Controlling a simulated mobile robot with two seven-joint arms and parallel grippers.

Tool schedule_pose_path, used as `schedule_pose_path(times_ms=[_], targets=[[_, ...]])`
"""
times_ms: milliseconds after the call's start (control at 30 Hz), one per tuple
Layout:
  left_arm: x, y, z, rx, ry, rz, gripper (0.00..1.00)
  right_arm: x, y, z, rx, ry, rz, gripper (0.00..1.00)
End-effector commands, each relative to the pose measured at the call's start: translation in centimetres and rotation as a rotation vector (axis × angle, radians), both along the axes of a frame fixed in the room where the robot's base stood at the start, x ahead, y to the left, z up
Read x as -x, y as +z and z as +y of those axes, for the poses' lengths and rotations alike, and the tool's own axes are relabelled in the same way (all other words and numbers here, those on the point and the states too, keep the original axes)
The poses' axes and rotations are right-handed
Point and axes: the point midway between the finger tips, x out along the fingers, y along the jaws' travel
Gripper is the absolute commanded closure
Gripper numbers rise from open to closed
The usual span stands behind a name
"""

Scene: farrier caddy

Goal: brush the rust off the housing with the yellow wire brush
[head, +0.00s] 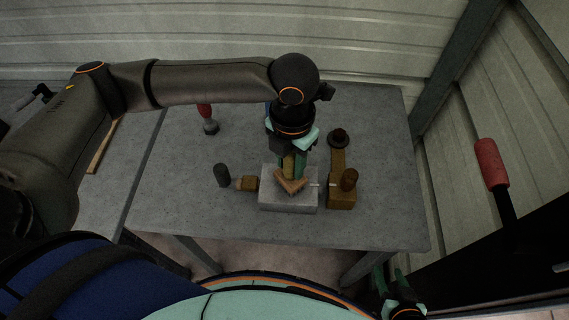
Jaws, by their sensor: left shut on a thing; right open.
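The housing (290,203) is a light grey block near the front middle of the table. A brown, rust-coloured V-shaped patch or piece (291,186) shows on its top. My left gripper (291,168) points down over the block and is shut on a narrow yellowish thing, which looks like the yellow wire brush (288,163). The fingers hide most of the brush, and I cannot tell whether it touches the rust. My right gripper (397,288) is open and empty at the bottom right, in front of the table.
On the grey table (170,205), a brass-coloured piece (247,183) and a dark cylinder (222,175) stand left of the block. A brown fitting (341,197) stands close on its right. A red-handled tool (205,111) stands further back. A red grip (491,163) rises at the right.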

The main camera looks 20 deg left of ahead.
Motion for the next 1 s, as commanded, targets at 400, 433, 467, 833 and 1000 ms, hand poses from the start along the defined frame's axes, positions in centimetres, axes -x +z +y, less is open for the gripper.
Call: schedule_pose_path(times_ms=[400, 433, 467, 833, 1000], targets=[[-0.3, 0.6, -0.1, 0.003, 0.003, -0.007, 1.00, 0.0, -0.1, 0.0, 0.000, 0.000, 0.000, 0.50], [-0.3, 0.8, -0.1, 0.003, 0.003, -0.007, 1.00, 0.0, 0.0, 0.0, 0.000, 0.000, 0.000, 0.50], [-0.3, 1.0, -0.1, 0.004, 0.003, -0.008, 1.00, 0.0, 0.0, 0.0, 0.000, 0.000, 0.000, 0.50], [-0.2, 1.6, -0.1, 0.002, 0.001, -0.004, 1.00, 0.0, 0.0, 0.0, 0.000, 0.000, 0.000, 0.50], [-0.2, 2.8, -0.1, 0.004, 0.000, -0.007, 1.00, 0.0, 0.0, 0.0, 0.000, 0.000, 0.000, 0.50]])
